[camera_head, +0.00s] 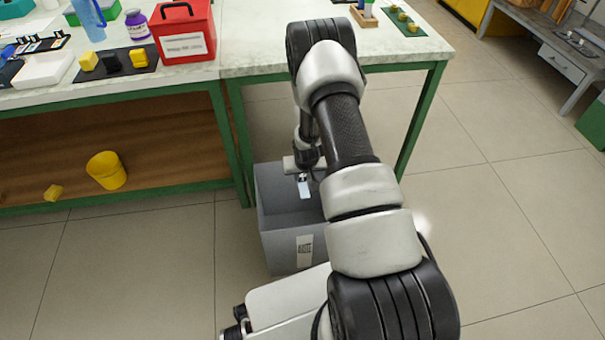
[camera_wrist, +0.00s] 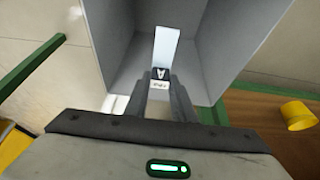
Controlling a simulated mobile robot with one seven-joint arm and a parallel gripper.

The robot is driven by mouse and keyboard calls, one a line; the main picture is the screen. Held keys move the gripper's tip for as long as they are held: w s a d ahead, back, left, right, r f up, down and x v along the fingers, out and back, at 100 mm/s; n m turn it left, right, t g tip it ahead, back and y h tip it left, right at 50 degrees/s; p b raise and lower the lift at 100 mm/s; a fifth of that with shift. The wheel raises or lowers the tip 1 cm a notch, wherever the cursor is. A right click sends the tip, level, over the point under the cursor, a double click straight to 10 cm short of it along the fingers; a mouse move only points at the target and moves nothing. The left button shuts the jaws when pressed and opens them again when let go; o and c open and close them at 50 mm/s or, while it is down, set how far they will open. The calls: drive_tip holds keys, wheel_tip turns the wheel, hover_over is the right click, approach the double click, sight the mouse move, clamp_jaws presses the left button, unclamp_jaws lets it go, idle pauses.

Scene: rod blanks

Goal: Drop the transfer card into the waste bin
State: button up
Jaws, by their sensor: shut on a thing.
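The waste bin (camera_head: 280,235) is an open grey box with a white label, standing on the floor beside the table leg. My gripper (camera_head: 304,178) is over the bin's opening, pointing down. It is shut on the transfer card (camera_wrist: 166,50), a pale blue-white card with a dark mark and lettering on its end near the fingers. The card also shows in the head view (camera_head: 304,187). In the wrist view the bin (camera_wrist: 212,50) lies around and beyond the card, and its visible floor looks empty. Part of the bin is hidden behind my arm in the head view.
A green-framed table (camera_head: 260,62) stands behind the bin, with a red box (camera_head: 183,35) on the bench to its left. A yellow cup (camera_head: 107,170) and a yellow block (camera_head: 54,192) lie on the lower shelf.

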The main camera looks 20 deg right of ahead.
sight(302, 182)
wheel_tip(302, 182, down, 3)
drive_tip(key=shift+f+b, duration=0.2)
drive_tip(key=shift+b, duration=0.6)
drive_tip(key=o, duration=1.1)
drive_tip(key=shift+r, duration=0.1)
drive_tip(key=p+v, duration=0.5)
drive_tip(key=v, duration=1.2)
drive_tip(key=shift+r, duration=0.25)
